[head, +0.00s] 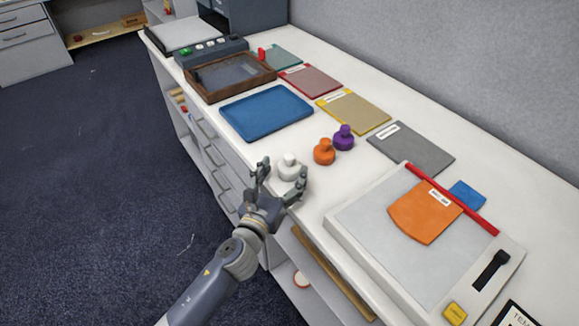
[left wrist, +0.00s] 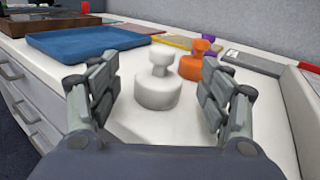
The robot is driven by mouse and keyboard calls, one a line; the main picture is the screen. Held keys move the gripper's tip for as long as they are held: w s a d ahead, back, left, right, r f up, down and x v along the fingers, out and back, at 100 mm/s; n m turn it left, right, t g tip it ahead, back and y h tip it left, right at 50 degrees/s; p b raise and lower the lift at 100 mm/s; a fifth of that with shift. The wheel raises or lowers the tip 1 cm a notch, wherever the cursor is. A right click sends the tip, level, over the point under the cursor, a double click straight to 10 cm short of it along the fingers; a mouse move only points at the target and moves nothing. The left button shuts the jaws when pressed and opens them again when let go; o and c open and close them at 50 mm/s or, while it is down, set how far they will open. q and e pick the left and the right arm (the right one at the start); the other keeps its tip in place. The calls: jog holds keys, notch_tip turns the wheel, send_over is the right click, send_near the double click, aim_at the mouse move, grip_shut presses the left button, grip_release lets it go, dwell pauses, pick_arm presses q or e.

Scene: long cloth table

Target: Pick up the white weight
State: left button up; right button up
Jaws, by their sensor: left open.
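The white weight (head: 289,166) stands upright on the table near its front edge, a round body with a knob on top. My left gripper (head: 282,178) is open, with its fingers on either side of the weight in the head view. In the left wrist view the white weight (left wrist: 158,85) shows between the two open fingers (left wrist: 160,92), with a visible gap on each side. It appears just ahead of the palm. I cannot tell that any finger touches it. My right gripper is not in view.
An orange weight (head: 324,152) and a purple weight (head: 343,137) stand close behind, to the right. A blue tray (head: 266,112) lies further left. Coloured cloth samples line the back. A grey board (head: 365,235) with an orange cloth (head: 425,212) lies at the right.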

aim_at(288, 165)
pick_arm(q)
jog(key=x, duration=0.4)
jog(key=shift+w+f, duration=0.15)
jog(key=c, duration=1.6)
jog(key=shift+r, duration=0.2)
grip_shut()
jog(key=shift+r, duration=0.1)
